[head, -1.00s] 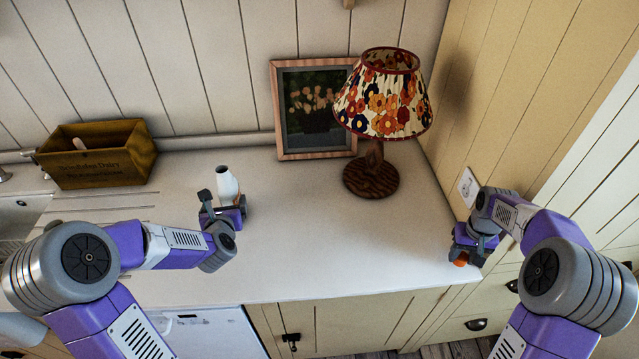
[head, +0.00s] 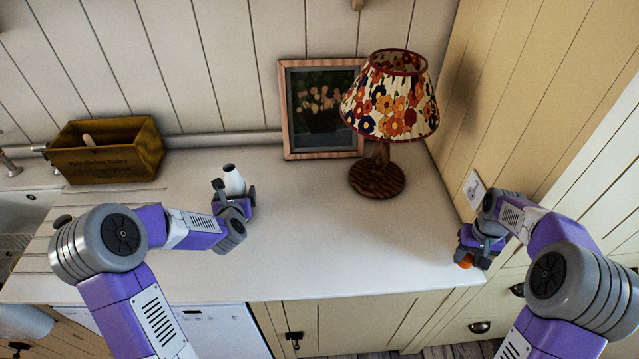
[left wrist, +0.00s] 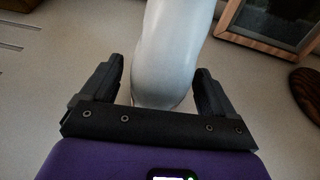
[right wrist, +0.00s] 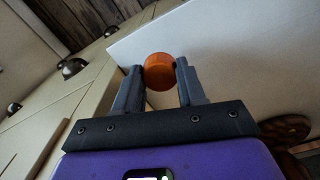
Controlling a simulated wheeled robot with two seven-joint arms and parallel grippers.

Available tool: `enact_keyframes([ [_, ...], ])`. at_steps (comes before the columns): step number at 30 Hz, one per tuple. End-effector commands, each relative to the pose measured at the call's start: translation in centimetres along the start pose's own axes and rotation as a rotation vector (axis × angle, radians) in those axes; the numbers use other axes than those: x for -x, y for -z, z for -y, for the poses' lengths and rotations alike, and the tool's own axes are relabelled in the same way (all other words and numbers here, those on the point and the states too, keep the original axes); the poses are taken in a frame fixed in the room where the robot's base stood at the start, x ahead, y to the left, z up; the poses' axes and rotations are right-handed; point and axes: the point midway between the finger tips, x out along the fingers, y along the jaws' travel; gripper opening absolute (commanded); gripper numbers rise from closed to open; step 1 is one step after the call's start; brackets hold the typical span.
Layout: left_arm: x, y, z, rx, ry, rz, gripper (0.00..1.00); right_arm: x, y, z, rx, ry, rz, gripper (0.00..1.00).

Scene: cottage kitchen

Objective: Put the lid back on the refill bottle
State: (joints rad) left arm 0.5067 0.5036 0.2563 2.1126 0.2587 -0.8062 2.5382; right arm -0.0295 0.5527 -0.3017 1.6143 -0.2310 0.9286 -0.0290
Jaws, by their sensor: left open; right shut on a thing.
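The white refill bottle (head: 234,180) stands on the counter at the left of the head view. My left gripper (head: 233,194) is at it, and in the left wrist view the bottle (left wrist: 174,50) stands between the open fingers (left wrist: 155,88), with a gap visible on each side. The orange lid (head: 466,262) is in my right gripper (head: 474,252) near the counter's right front edge. In the right wrist view the lid (right wrist: 158,71) is pinched between the fingertips. The bottle's lower part is partly hidden by my left gripper in the head view.
A lamp (head: 390,110) with a floral shade and a framed picture (head: 295,140) stand at the back. A wooden box (head: 105,165) is at the back left, near the sink (head: 30,205). The middle of the counter (head: 310,240) is clear.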

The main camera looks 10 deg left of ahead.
Motion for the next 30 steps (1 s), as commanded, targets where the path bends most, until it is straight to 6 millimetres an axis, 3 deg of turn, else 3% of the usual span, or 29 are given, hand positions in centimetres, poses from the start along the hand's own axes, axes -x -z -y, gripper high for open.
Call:
enact_keyframes([
  [6, 0.04, 0.00, -0.01, 0.000, 0.000, 0.000, 0.85, 0.00, 0.00, 0.00, 0.000, 0.000, 0.000, 0.12],
  [19, 0.05, -0.10, 0.00, 0.000, 0.000, 0.002, 0.21, -0.01, 0.00, 0.00, 0.000, 0.000, 0.000, 0.12],
  [30, 0.16, -0.39, -0.01, 0.001, -0.001, 0.003, 0.21, 0.03, 0.00, 0.00, 0.000, 0.000, 0.000, 0.12],
])
